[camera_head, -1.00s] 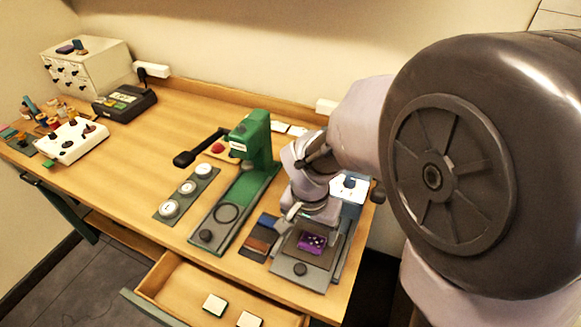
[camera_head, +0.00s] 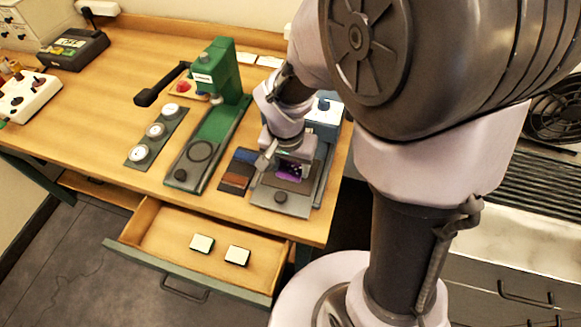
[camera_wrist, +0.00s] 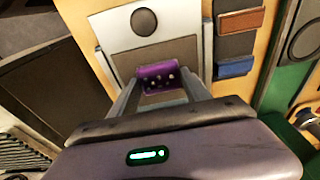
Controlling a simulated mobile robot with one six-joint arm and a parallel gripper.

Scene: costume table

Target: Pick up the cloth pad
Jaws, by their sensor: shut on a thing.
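The cloth pad (camera_head: 291,171) is small and purple with pale dots, at the grey plate of a small press-like station near the table's front right. It also shows in the wrist view (camera_wrist: 158,80), between the two fingers. My gripper (camera_head: 279,168) points down at the station and is shut on the pad, one finger on each side. My wrist hides part of the pad in the head view. I cannot tell whether the pad touches the plate (camera_head: 281,202) or is just above it.
Left of the plate lie blue, brown and dark swatches (camera_head: 238,172). Beyond them stands a green press (camera_head: 217,80) with a black lever, then a strip of round white dies (camera_head: 156,130). Below, an open drawer (camera_head: 165,238) holds two pale pads (camera_head: 202,243).

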